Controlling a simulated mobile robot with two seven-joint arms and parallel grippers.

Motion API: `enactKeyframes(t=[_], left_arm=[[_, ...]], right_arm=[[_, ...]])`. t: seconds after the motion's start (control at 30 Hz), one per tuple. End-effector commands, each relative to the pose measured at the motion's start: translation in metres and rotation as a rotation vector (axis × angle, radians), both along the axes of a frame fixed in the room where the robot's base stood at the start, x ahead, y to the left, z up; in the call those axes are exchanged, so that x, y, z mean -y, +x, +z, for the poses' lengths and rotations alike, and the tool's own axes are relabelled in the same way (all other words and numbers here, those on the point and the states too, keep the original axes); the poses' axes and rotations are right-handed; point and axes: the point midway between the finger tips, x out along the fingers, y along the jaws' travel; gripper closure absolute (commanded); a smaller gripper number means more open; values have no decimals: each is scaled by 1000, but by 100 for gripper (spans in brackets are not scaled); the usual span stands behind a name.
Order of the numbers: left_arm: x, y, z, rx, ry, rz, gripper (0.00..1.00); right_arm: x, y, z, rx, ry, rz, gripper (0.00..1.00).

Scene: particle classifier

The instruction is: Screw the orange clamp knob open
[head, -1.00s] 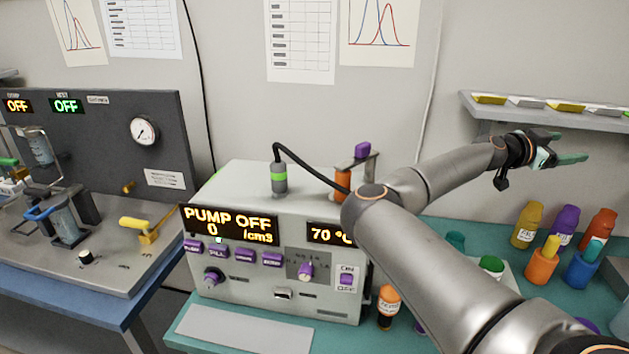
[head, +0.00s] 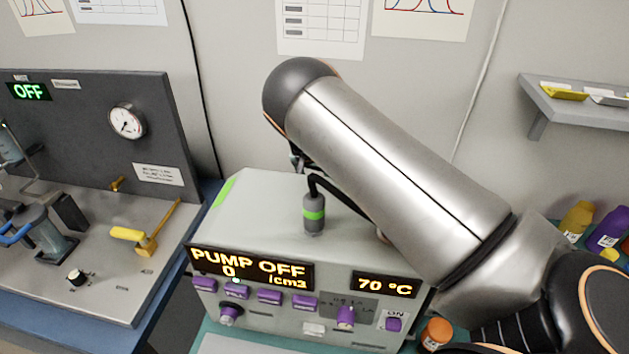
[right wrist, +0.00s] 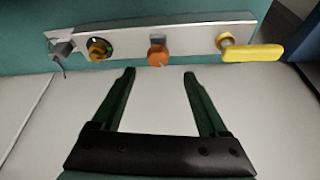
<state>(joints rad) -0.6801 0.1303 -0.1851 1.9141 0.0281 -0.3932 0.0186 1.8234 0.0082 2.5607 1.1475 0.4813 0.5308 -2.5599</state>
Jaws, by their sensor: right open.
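The orange clamp knob (right wrist: 158,56) shows in the right wrist view, near the middle of a light grey bar (right wrist: 125,44). My right gripper (right wrist: 158,76) is open, with two dark green fingers pointing toward the bar. The knob lies ahead of the fingertips, roughly midway between them in the picture, and nothing is between the fingers. The knob cannot be made out in the head view, where my right arm covers much of the middle and right. My left gripper is not in view.
The same bar carries a yellow handle (right wrist: 252,53) on the right and a brass fitting (right wrist: 99,49) on the left. In the head view, a grey machine (head: 262,215) reads PUMP OFF. A yellow lever (head: 128,234) stands on the left bench. A shelf (head: 580,105) is at right.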

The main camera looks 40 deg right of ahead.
Motion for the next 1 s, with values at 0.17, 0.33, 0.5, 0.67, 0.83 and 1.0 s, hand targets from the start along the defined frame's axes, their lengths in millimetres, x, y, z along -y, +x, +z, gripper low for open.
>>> enactKeyframes(t=[0.17, 0.33, 0.5, 0.67, 0.83, 1.0], left_arm=[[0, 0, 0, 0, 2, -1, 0], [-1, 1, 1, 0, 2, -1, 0], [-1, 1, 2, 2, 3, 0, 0], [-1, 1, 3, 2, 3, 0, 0], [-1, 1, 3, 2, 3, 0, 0], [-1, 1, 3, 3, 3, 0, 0]], right_arm=[[10, 3, -25, -2, -1, -4, 23], [19, 7, -46, 0, -1, -6, 23], [23, 10, -58, 1, -2, -6, 23], [25, 11, -63, 2, -1, -7, 23], [25, 11, -63, 2, -1, -7, 23], [25, 11, -63, 2, -1, -7, 33]])
